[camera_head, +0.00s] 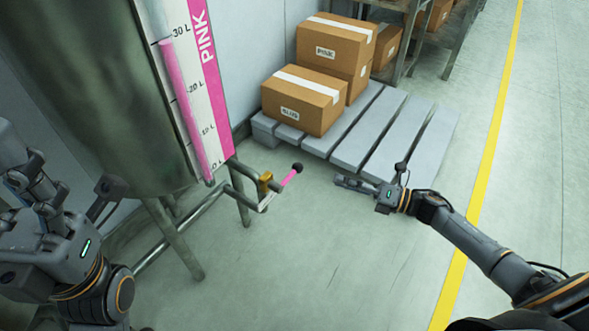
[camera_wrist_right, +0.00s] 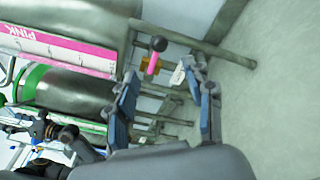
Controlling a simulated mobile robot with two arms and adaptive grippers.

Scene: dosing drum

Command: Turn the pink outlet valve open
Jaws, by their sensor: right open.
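The pink outlet valve has a pink lever (camera_head: 290,179) with a black ball knob, on a brass body (camera_head: 265,183) at the foot of the steel PINK drum (camera_head: 105,85). The lever slants up to the right. My right gripper (camera_head: 350,182) is open and empty, to the right of the knob and apart from it. In the right wrist view the pink lever (camera_wrist_right: 153,64) shows beyond and between the spread fingers (camera_wrist_right: 165,85).
A grey pallet (camera_head: 365,135) with cardboard boxes (camera_head: 305,100) stands behind the valve. The drum's steel legs and pipe (camera_head: 172,235) stand left of it. The floor (camera_head: 330,260) in front is clear. A yellow line (camera_head: 487,150) runs along the right.

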